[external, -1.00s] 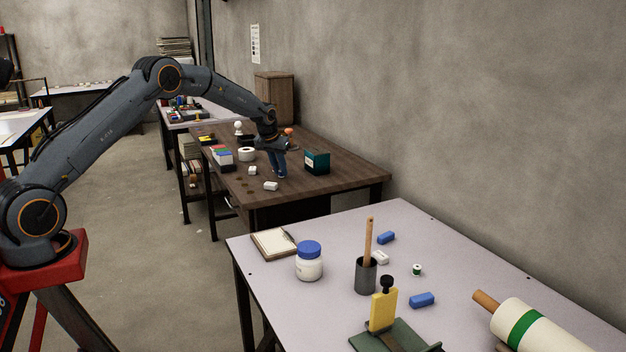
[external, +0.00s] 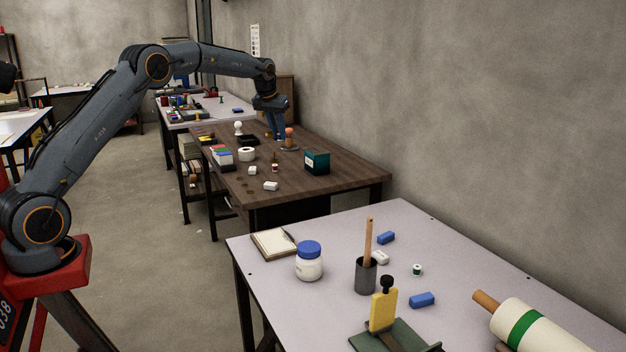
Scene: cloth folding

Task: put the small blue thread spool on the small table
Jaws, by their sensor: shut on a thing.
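My gripper (external: 276,133) points down above the far part of the dark brown table (external: 340,178), with its blue fingers in view. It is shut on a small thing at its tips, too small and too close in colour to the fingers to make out. I cannot pick out a blue thread spool apart from the gripper. A small red and white spool-like thing (external: 274,168) stands on the brown table, below and nearer than my gripper. Which table is the small one is not clear; a pale table (external: 237,103) stands beyond the brown one.
An orange-topped thing (external: 289,138) stands just right of the gripper. A dark green box (external: 317,162), a white tape roll (external: 247,154) and white blocks share the brown table. The near table (external: 330,240) holds a jar (external: 309,260), a brush cup and a green spool (external: 417,270).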

